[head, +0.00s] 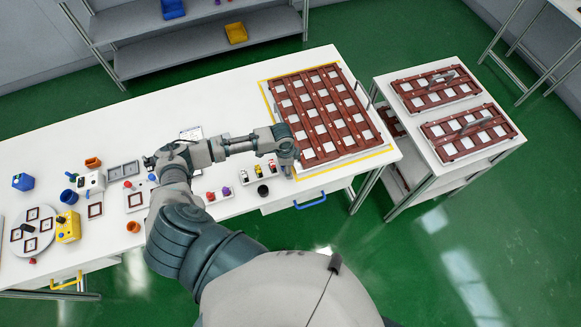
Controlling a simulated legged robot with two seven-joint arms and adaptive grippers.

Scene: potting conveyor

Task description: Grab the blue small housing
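Several blue pieces are on the left part of the white table; I cannot tell for sure which is the small housing. A small blue cup-like piece (69,196) stands by a white box. A larger blue faceted block (22,181) lies farther left, and a tiny blue piece (71,176) is behind the cup. My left arm reaches over the table and bends right. Its gripper end (287,158) is by the left edge of the big brown grid tray, far right of the blue pieces. Its fingers are not clear. My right gripper is out of view.
The brown grid tray (297,128) fills the table's right part. A side table (450,170) holds two more trays. The back-left tabletop is clear.

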